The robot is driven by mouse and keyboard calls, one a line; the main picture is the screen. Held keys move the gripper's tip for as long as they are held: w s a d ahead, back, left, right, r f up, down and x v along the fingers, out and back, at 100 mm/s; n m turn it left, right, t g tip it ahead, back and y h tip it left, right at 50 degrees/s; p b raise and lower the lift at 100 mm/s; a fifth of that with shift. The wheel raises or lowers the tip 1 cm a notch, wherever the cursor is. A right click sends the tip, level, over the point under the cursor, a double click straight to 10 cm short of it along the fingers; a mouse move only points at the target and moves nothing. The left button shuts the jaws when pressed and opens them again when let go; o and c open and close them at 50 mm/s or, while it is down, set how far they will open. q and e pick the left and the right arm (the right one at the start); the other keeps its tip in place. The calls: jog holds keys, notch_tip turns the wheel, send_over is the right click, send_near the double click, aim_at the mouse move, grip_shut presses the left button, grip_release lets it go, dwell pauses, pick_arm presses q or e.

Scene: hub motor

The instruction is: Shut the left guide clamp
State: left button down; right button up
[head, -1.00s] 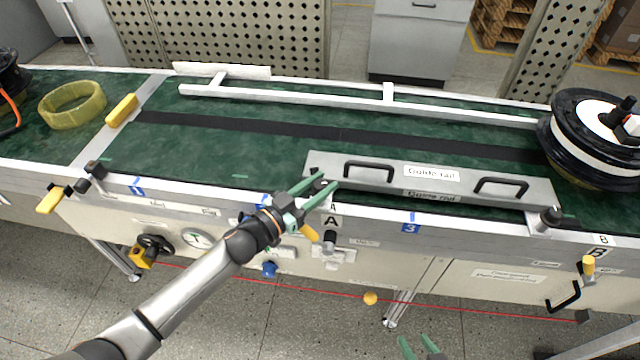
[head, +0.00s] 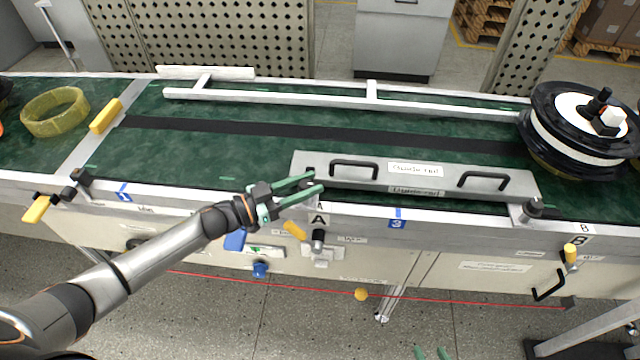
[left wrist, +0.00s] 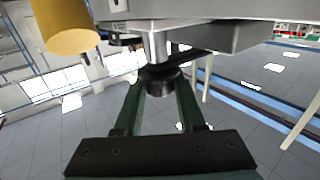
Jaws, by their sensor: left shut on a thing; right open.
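The left guide clamp, by label A on the conveyor's front edge, has a yellow handle (head: 294,230) hanging below the edge. The same yellow handle (left wrist: 66,27) seems to show large at the top left of the left wrist view. My left gripper (head: 316,184) is at the edge just above label A, by the left end of the guide rail (head: 460,199). In the left wrist view its green fingers are shut on a dark round knob (left wrist: 163,80) below a metal shaft. My right gripper (head: 433,352) is open and empty at the bottom edge, mostly out of view.
A black and white hub motor (head: 575,125) stands at the right of the green belt. A yellow ring (head: 55,112) lies at the left. The belt's middle is clear.

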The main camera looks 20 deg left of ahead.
pick_arm(q)
jog(key=shift+f, duration=0.1)
jog(key=c, duration=0.5)
grip_release()
jog(key=v, duration=1.2)
jog(key=shift+a+b, duration=0.25)
jog(key=shift+b, duration=0.05)
jog(key=shift+s, duration=0.15)
jog(key=s+d+f+n+y, duration=0.1)
jog(key=d+f+y, duration=0.1)
jog(key=s+d+f+n+t+y+p, duration=0.1)
jog(key=d+f+n, duration=0.1)
jog(key=s+d+f+n+t+y, duration=0.1)
jog(key=f+y, duration=0.1)
jog(key=shift+s+d+y+p, duration=0.1)
jog(key=shift+d+y+p, duration=0.2)
jog(key=shift+d+p, duration=0.1)
jog(key=s+d+f+n+g+y, duration=0.1)
jog(key=s+f+g+y, duration=0.1)
jog(key=s, duration=0.4)
jog(key=s+d+f+n+g+y+p, duration=0.1)
jog(key=s+f+n+g+y, duration=0.1)
jog(key=s+f, duration=0.3)
jog(key=shift+s+d+f+n+g+y, duration=0.3)
jog(key=shift+s+g+y, duration=0.1)
jog(key=shift+s+y, duration=0.35)
